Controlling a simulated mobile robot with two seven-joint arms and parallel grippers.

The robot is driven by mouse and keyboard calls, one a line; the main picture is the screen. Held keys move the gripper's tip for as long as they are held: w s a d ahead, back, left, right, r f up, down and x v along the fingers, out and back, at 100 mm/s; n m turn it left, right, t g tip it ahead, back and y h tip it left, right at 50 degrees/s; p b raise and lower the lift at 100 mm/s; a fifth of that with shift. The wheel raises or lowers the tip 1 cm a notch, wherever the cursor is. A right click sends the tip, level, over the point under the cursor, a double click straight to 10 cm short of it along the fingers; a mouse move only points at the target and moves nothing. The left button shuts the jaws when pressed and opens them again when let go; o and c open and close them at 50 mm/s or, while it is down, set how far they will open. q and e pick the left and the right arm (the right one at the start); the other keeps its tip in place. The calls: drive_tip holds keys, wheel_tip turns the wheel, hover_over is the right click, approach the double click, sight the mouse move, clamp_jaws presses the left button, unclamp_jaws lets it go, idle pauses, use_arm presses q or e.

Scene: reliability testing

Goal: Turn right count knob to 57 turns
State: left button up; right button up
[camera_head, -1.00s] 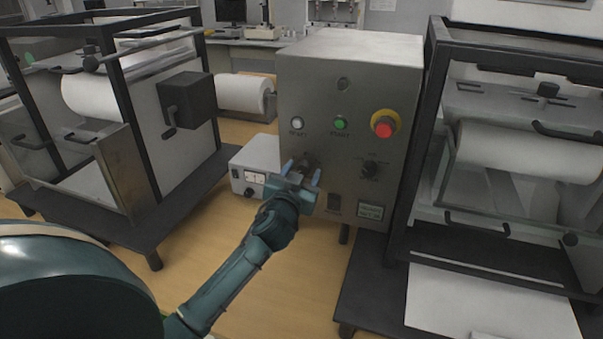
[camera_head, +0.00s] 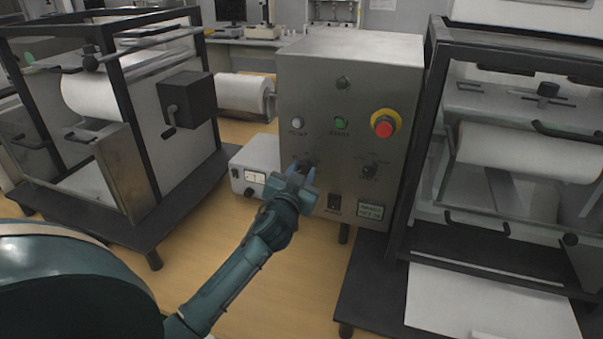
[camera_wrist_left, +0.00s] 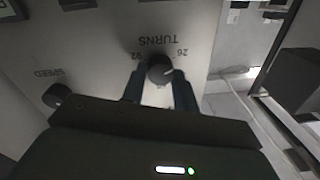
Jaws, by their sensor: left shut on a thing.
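The grey control box (camera_head: 352,100) has two black knobs on its front. The turns knob (camera_wrist_left: 159,69) is the left one in the head view and is mostly hidden there by my gripper. In the left wrist view it is upside down under the word TURNS, with scale marks that look like 26 and 92. My left gripper (camera_head: 302,170) is shut on this knob, one finger on each side. The speed knob (camera_head: 369,171) is untouched; it also shows in the left wrist view (camera_wrist_left: 57,96). My right gripper is not in view.
The red emergency button (camera_head: 383,124), green button (camera_head: 340,123) and white button (camera_head: 298,122) sit above. A small meter box (camera_head: 258,160) stands left of the control box. Framed roll machines flank it on both sides.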

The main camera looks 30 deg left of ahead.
use_arm(q)
drive_tip(key=m, duration=1)
drive_tip(key=shift+m+t+p, duration=0.3)
drive_tip(key=shift+m, duration=0.1)
drive_tip(key=shift+f, duration=0.1)
idle(0.3)
drive_tip(key=o, duration=1)
drive_tip(key=shift+c, duration=0.2)
